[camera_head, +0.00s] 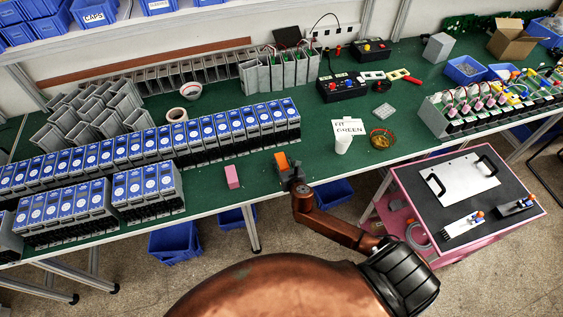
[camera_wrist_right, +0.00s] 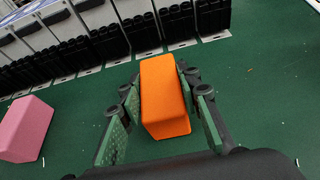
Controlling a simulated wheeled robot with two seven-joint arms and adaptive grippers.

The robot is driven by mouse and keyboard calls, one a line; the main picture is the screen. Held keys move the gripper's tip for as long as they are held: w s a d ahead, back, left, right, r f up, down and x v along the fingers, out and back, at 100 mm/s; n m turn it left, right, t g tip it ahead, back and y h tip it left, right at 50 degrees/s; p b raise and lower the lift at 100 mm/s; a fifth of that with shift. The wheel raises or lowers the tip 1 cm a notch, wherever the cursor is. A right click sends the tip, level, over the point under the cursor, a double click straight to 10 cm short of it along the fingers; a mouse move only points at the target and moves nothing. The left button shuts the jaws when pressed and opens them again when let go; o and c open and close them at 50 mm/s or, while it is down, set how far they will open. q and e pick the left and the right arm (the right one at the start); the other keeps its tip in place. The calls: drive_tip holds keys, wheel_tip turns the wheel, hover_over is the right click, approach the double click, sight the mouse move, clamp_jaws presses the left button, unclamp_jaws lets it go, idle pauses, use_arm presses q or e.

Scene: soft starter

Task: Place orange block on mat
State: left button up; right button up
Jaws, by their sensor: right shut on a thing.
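The orange block (camera_head: 281,161) is near the front edge of the green work surface (camera_head: 235,200). My right gripper (camera_head: 288,172) is at the block; in the right wrist view the gripper (camera_wrist_right: 160,92) is shut with its green-padded fingers on either side of the orange block (camera_wrist_right: 164,100). I cannot tell whether the block touches the surface. A pink block (camera_head: 232,177) stands to its left and also shows in the right wrist view (camera_wrist_right: 25,128). I cannot single out a separate mat from the green surface. My left gripper is not in view.
Rows of blue-topped grey units (camera_head: 150,146) stand behind and to the left. A white labelled cup (camera_head: 343,142) and an amber dish (camera_head: 381,139) are to the right. A pink cart (camera_head: 410,176) with a dark top stands at the right. Green surface around the pink block is clear.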

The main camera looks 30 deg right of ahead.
drive_tip(key=shift+f, duration=0.1)
drive_tip(key=o, duration=1.2)
drive_tip(key=p+v, duration=0.1)
drive_tip(key=v, duration=1.1)
